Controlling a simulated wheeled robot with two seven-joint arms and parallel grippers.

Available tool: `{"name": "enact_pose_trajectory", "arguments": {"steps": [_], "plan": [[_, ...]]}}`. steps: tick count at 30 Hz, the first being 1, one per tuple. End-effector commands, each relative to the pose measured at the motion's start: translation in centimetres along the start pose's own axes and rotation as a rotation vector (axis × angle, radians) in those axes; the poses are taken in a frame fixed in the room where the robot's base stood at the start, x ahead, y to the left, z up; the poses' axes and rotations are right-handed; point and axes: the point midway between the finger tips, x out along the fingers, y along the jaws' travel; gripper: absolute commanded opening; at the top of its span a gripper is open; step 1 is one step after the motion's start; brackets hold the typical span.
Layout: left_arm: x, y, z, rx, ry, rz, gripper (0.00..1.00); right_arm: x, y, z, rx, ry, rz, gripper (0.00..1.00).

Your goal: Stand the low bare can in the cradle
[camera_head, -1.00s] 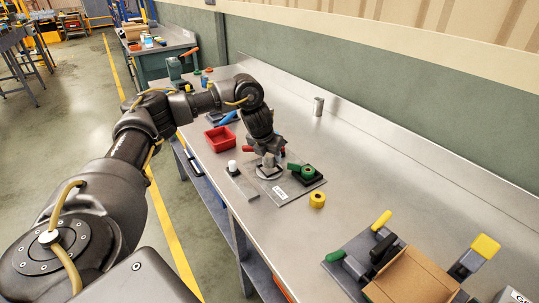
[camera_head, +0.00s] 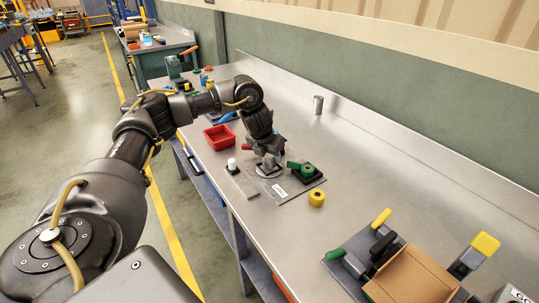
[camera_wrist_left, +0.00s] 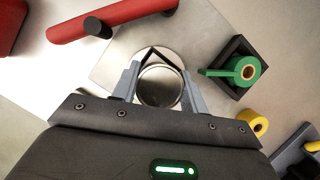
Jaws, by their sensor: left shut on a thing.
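My left gripper (camera_head: 268,164) is low over the grey labelled plate (camera_head: 283,194) on the bench. In the left wrist view its fingers (camera_wrist_left: 159,88) are shut on the sides of a bare metal can (camera_wrist_left: 160,86), seen from above by its round top. A dark V-shaped edge, which looks like the cradle (camera_wrist_left: 163,50), shows just beyond the can over a pale round disc. The can stands close against or inside the V. I cannot tell whether its base touches the plate. In the head view the gripper hides most of the can. My right gripper is out of view.
A green tape roll (camera_head: 307,170) sits in a black holder beside the plate. A yellow roll (camera_head: 317,199) is nearby. A red bin (camera_head: 219,138), a white-topped piece (camera_head: 232,164) and a red-handled tool (camera_wrist_left: 110,18) are close by. A taller can (camera_head: 318,104) stands by the wall.

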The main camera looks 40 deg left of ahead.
Motion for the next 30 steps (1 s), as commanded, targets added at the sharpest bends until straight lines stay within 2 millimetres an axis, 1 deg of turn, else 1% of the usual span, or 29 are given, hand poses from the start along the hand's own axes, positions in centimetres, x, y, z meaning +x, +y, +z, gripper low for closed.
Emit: {"name": "enact_pose_trajectory", "arguments": {"steps": [9,19,30], "plan": [[0.03,-0.01,-0.01,0.000,0.000,0.000,0.18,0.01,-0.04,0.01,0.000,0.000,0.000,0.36],[0.62,0.01,-0.26,-0.001,0.000,0.000,0.18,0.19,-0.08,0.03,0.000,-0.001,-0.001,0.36],[0.65,0.01,-0.27,0.000,0.000,0.000,0.18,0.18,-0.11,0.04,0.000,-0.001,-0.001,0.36]]}}
